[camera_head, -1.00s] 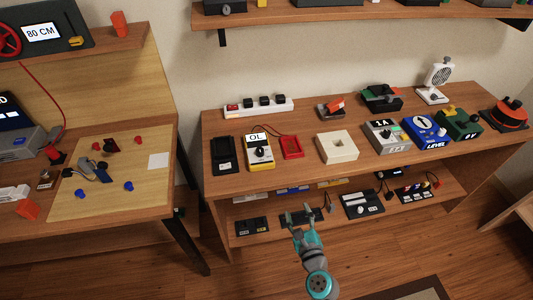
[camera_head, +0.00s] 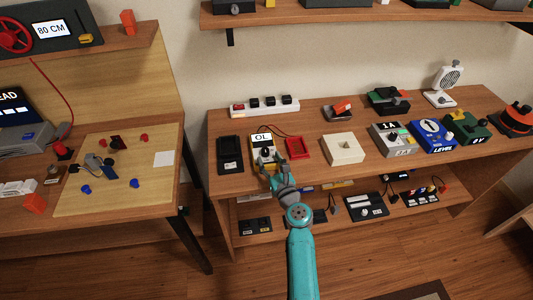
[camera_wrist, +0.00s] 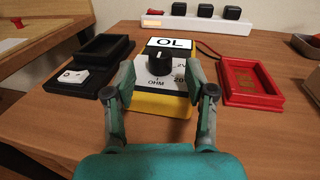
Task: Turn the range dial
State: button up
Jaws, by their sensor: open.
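The range dial is a black knob (camera_wrist: 160,63) on the white face of a yellow multimeter (camera_head: 259,142). The meter's display (camera_wrist: 174,43) reads "OL", and "OHM" is printed below the knob. In the wrist view the knob's white pointer mark is toward its top. My gripper (camera_wrist: 160,85) is open, with its two fingers to the left and right of the knob at the near part of the meter. Whether the fingertips touch the meter cannot be told. In the head view my gripper (camera_head: 269,172) is at the table's front edge, partly covering the meter's near end.
A black tray (camera_wrist: 85,60) with a small white item stands left of the meter. A red tray (camera_wrist: 250,82), with a lead running to it, stands on the right. A white power strip (camera_wrist: 195,22) lies behind. A beige box (camera_head: 343,149) is farther right.

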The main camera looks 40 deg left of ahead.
aim_at(267, 154)
jog(key=shift+x, duration=1.85)
grip_shut()
